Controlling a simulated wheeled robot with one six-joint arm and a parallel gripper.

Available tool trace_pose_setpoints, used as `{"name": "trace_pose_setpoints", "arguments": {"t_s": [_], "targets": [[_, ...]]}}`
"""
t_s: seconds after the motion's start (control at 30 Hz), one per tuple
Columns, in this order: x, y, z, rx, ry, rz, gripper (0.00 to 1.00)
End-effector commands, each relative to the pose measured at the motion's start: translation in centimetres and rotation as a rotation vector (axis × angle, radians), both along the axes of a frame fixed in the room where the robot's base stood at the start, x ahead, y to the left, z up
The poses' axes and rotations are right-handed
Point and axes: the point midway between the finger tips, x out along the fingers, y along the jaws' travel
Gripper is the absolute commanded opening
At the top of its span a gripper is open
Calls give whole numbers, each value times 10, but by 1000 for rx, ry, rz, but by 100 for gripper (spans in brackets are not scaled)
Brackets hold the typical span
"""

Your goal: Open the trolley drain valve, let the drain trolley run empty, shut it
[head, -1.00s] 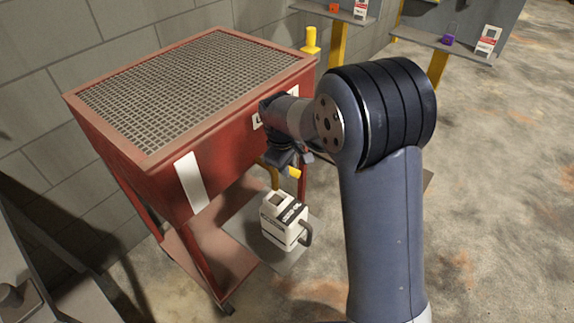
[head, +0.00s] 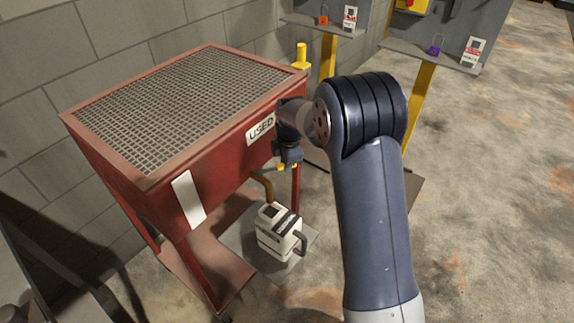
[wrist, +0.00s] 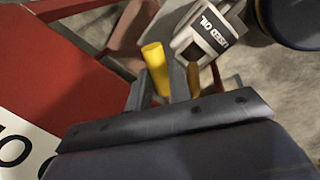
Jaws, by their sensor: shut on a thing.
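The drain trolley is a red bin (head: 150,205) on legs with a mesh top (head: 190,105) and a "USED" label (head: 260,129). My gripper (head: 288,164) is at its front face, near the right corner. In the wrist view my gripper (wrist: 160,88) is shut on the yellow valve handle (wrist: 155,66). Small yellow parts show beside the fingers in the head view; the valve body is hidden. A dark yellow spout (head: 264,186) bends down above a white oil can (head: 280,236), which also shows in the wrist view (wrist: 208,38). I cannot see any flow or the level inside.
A block wall (head: 130,40) stands behind the trolley. At the back right, a grey shelf (head: 420,54) on yellow posts carries a purple padlock (head: 434,50) and a tag; another shelf (head: 310,27) holds an orange padlock (head: 323,20). The concrete floor (head: 490,200) at right is clear.

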Motion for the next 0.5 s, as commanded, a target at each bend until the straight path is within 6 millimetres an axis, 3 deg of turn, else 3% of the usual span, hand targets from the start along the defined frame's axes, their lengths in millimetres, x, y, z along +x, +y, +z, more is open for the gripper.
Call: {"name": "trace_pose_setpoints", "arguments": {"t_s": [0.5], "targets": [[24,11,0,0,-2,310,0]]}}
